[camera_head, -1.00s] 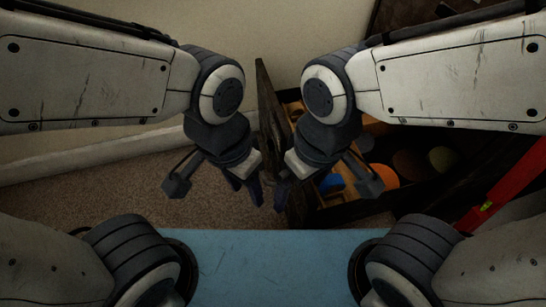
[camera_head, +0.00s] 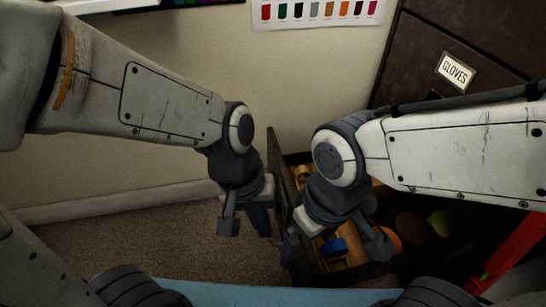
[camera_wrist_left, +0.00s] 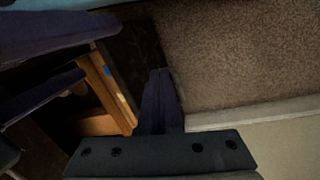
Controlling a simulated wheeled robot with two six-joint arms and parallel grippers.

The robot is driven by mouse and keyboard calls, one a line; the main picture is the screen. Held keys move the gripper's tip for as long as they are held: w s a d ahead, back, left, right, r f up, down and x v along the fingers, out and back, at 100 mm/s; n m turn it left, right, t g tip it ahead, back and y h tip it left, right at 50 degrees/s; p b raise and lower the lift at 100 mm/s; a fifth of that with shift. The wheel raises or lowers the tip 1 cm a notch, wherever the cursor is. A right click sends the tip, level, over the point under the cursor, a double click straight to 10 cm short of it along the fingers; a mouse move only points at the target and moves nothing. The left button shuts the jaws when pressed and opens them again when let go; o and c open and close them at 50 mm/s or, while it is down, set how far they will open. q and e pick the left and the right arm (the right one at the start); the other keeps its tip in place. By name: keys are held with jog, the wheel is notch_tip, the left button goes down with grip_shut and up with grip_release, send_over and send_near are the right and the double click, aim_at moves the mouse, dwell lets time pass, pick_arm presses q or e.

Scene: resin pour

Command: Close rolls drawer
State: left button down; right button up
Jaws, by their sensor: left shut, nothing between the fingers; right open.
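The rolls drawer stands open, with its dark front panel (camera_head: 277,160) facing left. Inside are a blue roll (camera_head: 334,247), an orange round piece (camera_head: 391,240) and wooden parts. My left gripper (camera_head: 262,224) is shut and empty, just outside the front panel on its left. In the left wrist view its fingers (camera_wrist_left: 160,100) point at the dark panel; contact cannot be told. My right gripper (camera_head: 291,252) is open over the front edge of the drawer, and its wrist hides part of the inside. Its dark blue fingers also show in the left wrist view (camera_wrist_left: 50,95).
A dark cabinet with a GLOVES label (camera_head: 455,70) stands at the right. A pale wall and brown carpet (camera_head: 150,245) lie left of the drawer. A red level (camera_head: 510,255) is at the lower right. A blue surface (camera_head: 240,296) is in front.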

pick_arm(q)
jog(key=w+a+r+n+t+h+p, duration=0.1)
jog(key=w+a+r+n+p, duration=0.2)
jog(key=w+n+p, duration=0.6)
jog(key=w+a+r+n+t+h+p, duration=0.1)
jog(key=w+a+r+n+p, duration=0.35)
jog(key=n, duration=0.75)
pick_arm(e)
notch_tip(320, 180, up, 16)
pick_arm(q)
jog(key=w+d+f+b, duration=0.2)
jog(key=d+f+b, duration=0.6)
jog(key=f, duration=0.1)
jog(key=shift+w+f+b, duration=0.3)
jog(key=shift+f+b, duration=0.05)
pick_arm(e)
notch_tip(320, 180, down, 9)
jog(key=shift+r, duration=0.2)
